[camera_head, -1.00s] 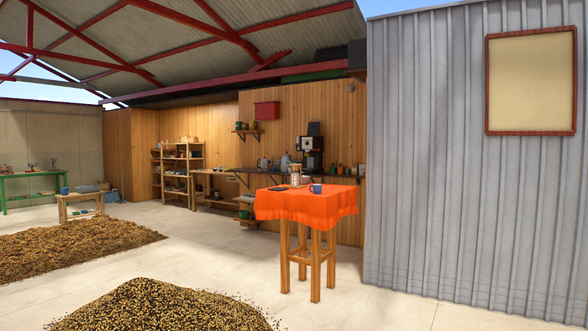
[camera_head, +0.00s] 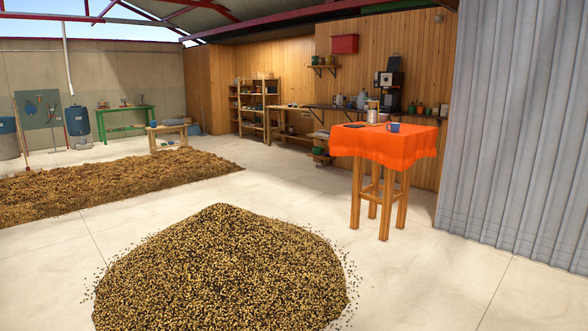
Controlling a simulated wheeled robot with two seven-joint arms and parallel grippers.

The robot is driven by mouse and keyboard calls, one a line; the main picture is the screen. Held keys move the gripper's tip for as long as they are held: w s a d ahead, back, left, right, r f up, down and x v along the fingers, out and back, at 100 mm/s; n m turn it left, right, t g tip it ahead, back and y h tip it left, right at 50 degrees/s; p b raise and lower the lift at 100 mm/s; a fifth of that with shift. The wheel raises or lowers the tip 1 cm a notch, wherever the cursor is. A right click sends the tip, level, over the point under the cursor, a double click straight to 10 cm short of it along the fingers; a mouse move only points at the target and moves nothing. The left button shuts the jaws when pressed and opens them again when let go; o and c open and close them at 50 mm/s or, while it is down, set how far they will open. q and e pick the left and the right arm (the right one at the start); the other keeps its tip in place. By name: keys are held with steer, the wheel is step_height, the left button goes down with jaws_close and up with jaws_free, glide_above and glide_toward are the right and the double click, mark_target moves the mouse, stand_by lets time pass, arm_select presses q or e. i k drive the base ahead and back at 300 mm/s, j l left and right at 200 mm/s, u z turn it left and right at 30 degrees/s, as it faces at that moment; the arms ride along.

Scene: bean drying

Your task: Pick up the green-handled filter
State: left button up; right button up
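I cannot make out a green-handled filter in the head view; things on the far furniture are too small to tell. A tall wooden table with an orange cloth (camera_head: 385,147) stands right of the middle. On it are a metal pot or jug (camera_head: 374,113), a blue cup (camera_head: 394,127) and a small dark flat item. A green table (camera_head: 126,112) at the far left holds several small items. Neither of my grippers is in view.
A large bean pile (camera_head: 220,270) lies on the floor close in front, and a long bean bed (camera_head: 90,190) lies to the left. A low wooden bench (camera_head: 168,129), shelves (camera_head: 254,105) and a back counter (camera_head: 335,108) stand behind. Pale floor (camera_head: 300,190) is clear between the piles and the orange table.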

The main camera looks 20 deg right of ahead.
mark_target(374, 104)
steer(key=i+l+z, duration=0.9)
steer(key=i+z, duration=0.2)
steer(key=i, duration=0.35)
steer(key=i+z, duration=0.25)
steer(key=i, duration=3.45)
steer(key=i+l+u, duration=0.1)
steer(key=i+u, duration=0.15)
steer(key=i, duration=0.3)
steer(key=i+l+u, duration=0.25)
steer(key=i, duration=0.3)
steer(key=i+l+u, duration=0.25)
steer(key=i, duration=0.25)
